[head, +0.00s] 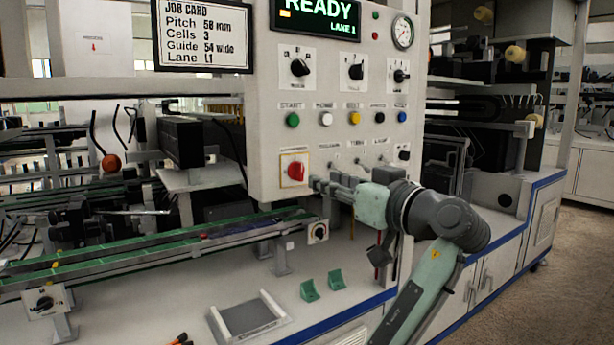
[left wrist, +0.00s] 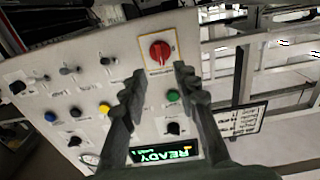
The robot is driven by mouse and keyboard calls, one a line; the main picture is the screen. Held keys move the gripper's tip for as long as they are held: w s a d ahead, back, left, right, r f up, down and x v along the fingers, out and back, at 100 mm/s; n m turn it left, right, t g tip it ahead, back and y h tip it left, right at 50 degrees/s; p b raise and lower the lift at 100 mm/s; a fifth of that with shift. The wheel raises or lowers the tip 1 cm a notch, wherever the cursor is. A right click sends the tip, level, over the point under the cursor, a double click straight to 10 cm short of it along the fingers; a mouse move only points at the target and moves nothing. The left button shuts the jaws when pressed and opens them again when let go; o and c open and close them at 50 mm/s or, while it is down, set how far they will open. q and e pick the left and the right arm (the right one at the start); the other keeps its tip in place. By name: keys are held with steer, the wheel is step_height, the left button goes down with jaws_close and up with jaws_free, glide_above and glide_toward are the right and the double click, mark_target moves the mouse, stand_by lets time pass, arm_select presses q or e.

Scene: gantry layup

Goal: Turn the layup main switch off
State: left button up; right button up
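The main switch (head: 296,171) is a red rotary knob on a yellow-edged plate, low on the left of the white control panel. It also shows in the left wrist view (left wrist: 160,52), just beyond the fingertips and roughly centred between them. Its exact position mark is too small to read. My left gripper (head: 316,184) is just right of the knob in the head view. In the left wrist view its two fingers (left wrist: 160,73) are spread apart with nothing between them, and no contact with the knob shows. My right gripper is in neither view.
Above the switch are a green button (head: 292,120), other coloured buttons and black selector knobs (head: 300,67). Small toggles (head: 334,166) sit right of it. The display (head: 316,16) reads READY, LANE 1. A green conveyor (head: 150,243) runs below left of the panel.

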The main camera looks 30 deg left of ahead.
mark_target(302, 172)
arm_select(q)
steer(key=p+x, duration=0.1)
steer(key=x, duration=0.6)
steer(key=shift+a, duration=0.35)
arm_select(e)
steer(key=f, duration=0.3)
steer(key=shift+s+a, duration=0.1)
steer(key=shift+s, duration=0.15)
arm_select(q)
jaws_close()
